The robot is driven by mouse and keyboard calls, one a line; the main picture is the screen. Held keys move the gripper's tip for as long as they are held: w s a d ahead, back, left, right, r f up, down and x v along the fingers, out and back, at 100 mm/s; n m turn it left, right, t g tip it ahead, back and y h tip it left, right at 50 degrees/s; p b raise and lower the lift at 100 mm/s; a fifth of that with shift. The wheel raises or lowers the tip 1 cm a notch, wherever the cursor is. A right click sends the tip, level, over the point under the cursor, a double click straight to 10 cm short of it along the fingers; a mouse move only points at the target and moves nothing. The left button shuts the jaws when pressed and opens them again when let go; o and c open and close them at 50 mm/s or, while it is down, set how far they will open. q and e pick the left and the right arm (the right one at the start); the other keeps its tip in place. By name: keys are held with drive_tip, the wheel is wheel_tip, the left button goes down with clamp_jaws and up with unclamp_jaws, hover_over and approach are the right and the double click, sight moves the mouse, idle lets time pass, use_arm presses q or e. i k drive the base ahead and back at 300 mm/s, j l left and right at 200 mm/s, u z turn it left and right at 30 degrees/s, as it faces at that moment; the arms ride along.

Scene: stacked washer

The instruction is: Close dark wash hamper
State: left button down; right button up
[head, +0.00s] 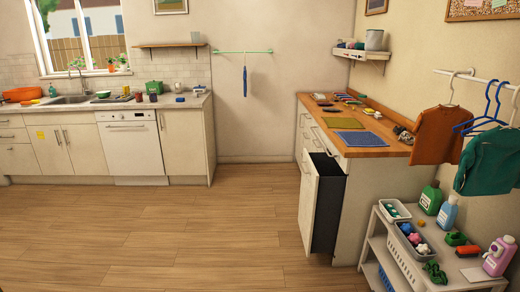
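The dark wash hamper (325,205) stands pulled out from the cabinet below the wooden counter on the right. It is a tall dark bin with a pale front panel (307,205), and the panel faces left, away from the cabinet. The hamper's top is open and what is inside cannot be made out. Neither of my grippers shows in the head view.
The wooden counter (371,151) holds mats and small tools. A grey shelf cart (376,235) with bottles and baskets stands at the front right, below hanging clothes (437,135). A kitchen counter (205,101) runs along the back left. The wooden floor (160,235) is clear.

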sight(323, 183)
drive_tip(key=i+z, duration=0.1)
drive_tip(key=i, duration=0.5)
drive_tip(key=i+j+z, duration=0.15)
drive_tip(key=i, duration=0.4)
drive_tip(key=i+j+z, duration=0.1)
drive_tip(key=i, duration=0.5)
